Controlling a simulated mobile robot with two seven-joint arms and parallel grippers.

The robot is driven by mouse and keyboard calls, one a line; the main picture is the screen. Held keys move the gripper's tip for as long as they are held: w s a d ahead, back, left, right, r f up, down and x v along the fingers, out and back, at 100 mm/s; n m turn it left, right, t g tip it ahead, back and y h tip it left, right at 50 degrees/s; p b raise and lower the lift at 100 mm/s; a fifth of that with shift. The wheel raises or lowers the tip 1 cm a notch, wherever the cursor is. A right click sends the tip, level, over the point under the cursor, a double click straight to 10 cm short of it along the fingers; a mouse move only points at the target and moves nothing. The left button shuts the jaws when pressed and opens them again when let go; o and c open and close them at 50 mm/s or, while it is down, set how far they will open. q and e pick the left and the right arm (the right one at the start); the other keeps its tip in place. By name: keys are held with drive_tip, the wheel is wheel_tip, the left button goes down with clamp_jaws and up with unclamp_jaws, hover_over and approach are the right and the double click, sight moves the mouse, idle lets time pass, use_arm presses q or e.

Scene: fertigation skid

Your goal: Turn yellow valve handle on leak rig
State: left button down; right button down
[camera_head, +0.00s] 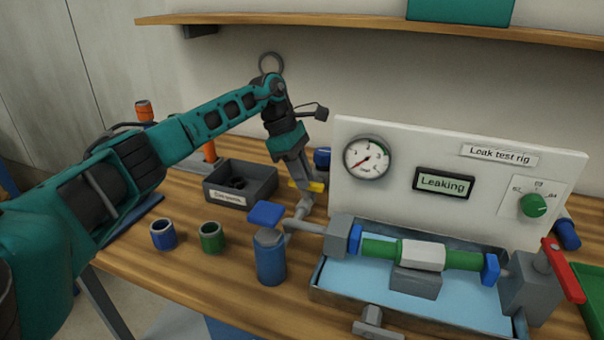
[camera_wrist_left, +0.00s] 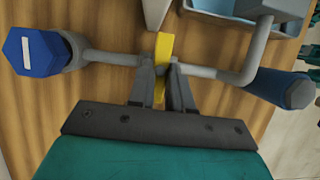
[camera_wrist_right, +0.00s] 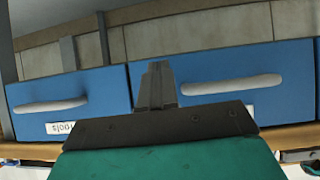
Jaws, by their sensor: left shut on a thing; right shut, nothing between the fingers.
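The yellow valve handle (camera_head: 315,187) sits on the grey pipe left of the leak test rig panel (camera_head: 450,140). My left gripper (camera_head: 304,182) is shut on it; in the left wrist view the yellow handle (camera_wrist_left: 163,52) stands between the two fingers (camera_wrist_left: 161,88). The fingers hide part of the handle and valve body. The rig's display (camera_head: 443,183) reads "Leaking", and a round gauge (camera_head: 367,157) is beside it. My right gripper (camera_wrist_right: 155,85) shows only in the right wrist view, shut and empty in front of blue drawers.
A blue-capped cylinder (camera_head: 269,250) stands in front of the pipe. A dark bin (camera_head: 240,183) and blue (camera_head: 164,235) and green (camera_head: 211,237) rings are to the left. A red lever (camera_head: 563,270) is at the right. Blue drawers (camera_wrist_right: 250,75) face my right gripper.

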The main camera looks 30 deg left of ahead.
idle(0.3)
use_arm(q)
drive_tip(key=c, duration=1)
unclamp_jaws()
drive_tip(key=shift+c, duration=0.2)
drive_tip(key=shift+r, duration=0.1)
drive_tip(key=v, duration=1.2)
drive_tip(key=shift+a+r+p, duration=0.15)
drive_tip(key=shift+r+p, duration=0.2)
drive_tip(key=shift+s, duration=0.1)
